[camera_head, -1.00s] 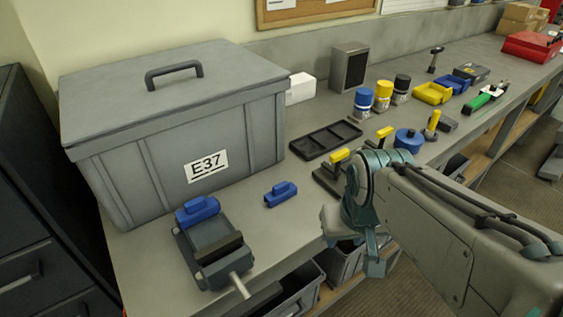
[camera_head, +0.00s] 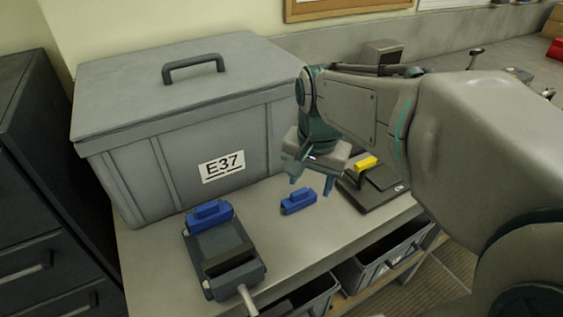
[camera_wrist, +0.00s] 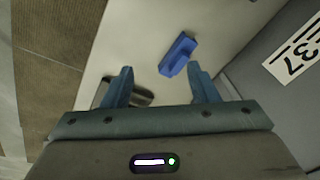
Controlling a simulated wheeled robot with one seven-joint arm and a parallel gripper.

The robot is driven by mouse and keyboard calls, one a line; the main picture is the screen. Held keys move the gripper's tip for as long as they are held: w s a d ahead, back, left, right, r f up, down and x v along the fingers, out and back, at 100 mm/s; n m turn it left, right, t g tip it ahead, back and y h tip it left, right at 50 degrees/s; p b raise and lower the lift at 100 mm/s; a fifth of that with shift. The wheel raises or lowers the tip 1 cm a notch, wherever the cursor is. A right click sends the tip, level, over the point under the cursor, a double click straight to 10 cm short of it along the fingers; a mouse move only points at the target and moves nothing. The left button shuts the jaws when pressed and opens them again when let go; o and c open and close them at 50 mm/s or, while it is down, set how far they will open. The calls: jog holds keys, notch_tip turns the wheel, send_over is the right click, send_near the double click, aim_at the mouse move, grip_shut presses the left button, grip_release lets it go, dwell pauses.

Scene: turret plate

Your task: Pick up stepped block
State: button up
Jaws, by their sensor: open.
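The stepped block is a small blue block with a raised part on top, lying on the bench in front of the grey box; in the head view this stepped block (camera_head: 298,201) is below my gripper. My gripper (camera_head: 313,184) is open and empty, just above and slightly right of the block, apart from it. In the wrist view the block (camera_wrist: 178,54) lies beyond the fingertips, slightly right of the midpoint of my gripper (camera_wrist: 161,80). A similar blue piece (camera_head: 209,213) sits on the vise at the left.
A grey lidded box (camera_head: 140,160) labelled E37 stands behind the block. A dark vise (camera_head: 222,260) with a protruding handle is at left front. A dark plate with a yellow-topped clamp (camera_head: 367,163) is at right. Dark bins (camera_head: 380,262) sit below the bench edge.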

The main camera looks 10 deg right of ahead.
aim_at(300, 191)
jog(key=w+r+m+g, duration=0.1)
jog(key=w+m+g, duration=0.1)
jog(key=w+m, duration=0.55)
notch_tip(300, 191, down, 7)
jog(key=shift+a+f+b, duration=0.1)
jog(key=shift+f+b, duration=0.1)
jog(key=shift+b, duration=0.2)
jog(key=shift+s+f, duration=0.2)
jog(key=shift+f, duration=1.2)
jog(key=shift+s+f, duration=0.15)
jog(key=shift+f, duration=1.2)
jog(key=shift+c, duration=0.3)
jog(key=c, duration=1)
